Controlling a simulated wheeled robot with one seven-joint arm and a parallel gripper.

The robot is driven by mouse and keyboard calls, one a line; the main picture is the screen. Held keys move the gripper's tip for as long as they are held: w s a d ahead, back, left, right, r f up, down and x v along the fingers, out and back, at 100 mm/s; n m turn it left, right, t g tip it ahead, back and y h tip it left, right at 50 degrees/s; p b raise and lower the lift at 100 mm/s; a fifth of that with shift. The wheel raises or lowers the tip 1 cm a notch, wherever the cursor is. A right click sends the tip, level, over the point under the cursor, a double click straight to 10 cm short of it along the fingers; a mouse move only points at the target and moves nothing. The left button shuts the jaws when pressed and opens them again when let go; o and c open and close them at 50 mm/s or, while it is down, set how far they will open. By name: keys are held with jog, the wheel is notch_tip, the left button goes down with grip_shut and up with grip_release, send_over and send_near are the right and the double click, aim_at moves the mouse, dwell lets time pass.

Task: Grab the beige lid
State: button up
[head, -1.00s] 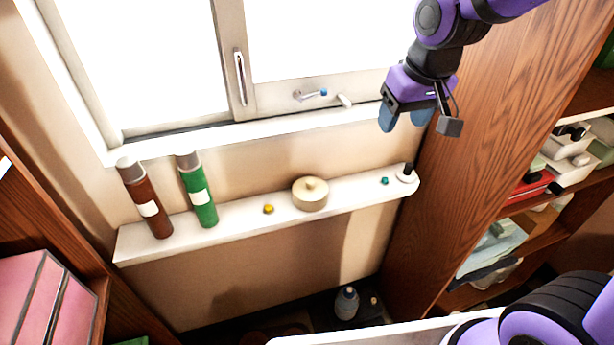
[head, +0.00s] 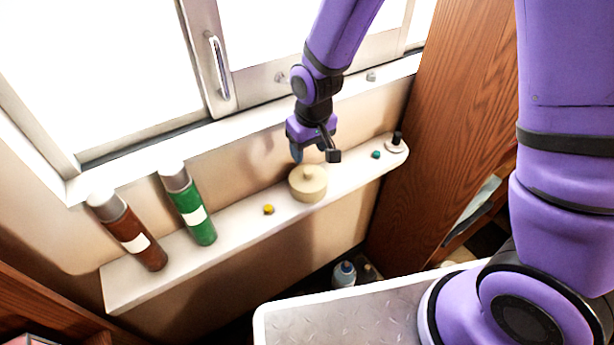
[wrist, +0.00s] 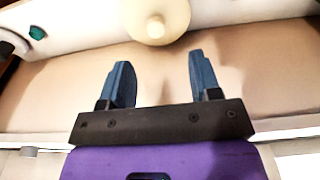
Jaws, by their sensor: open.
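The beige lid (head: 308,184) is a round disc with a small knob on top, resting on the narrow white shelf (head: 240,228) below the window. In the wrist view the lid (wrist: 146,14) shows at the top centre, beyond the fingertips. My gripper (head: 312,158) is above and close to the lid, pointing down. In the wrist view my gripper (wrist: 160,78) has its two blue fingers apart with nothing between them. The lid is clear of the fingers.
On the shelf stand a brown bottle (head: 130,235) and a green bottle (head: 190,208) to the left. A small yellow piece (head: 268,210) lies near the lid. A teal piece (head: 376,155) and a black-topped white item (head: 396,145) are at the right end, near the wooden cabinet (head: 420,150).

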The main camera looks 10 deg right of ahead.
aim_at(308, 170)
jog(key=shift+w+f, duration=0.2)
jog(key=shift+f, duration=1.1)
jog(key=shift+w+f, duration=0.2)
jog(key=shift+f, duration=1.15)
jog(key=shift+w+f, duration=0.2)
jog(key=shift+f, duration=1.1)
jog(key=c, duration=1)
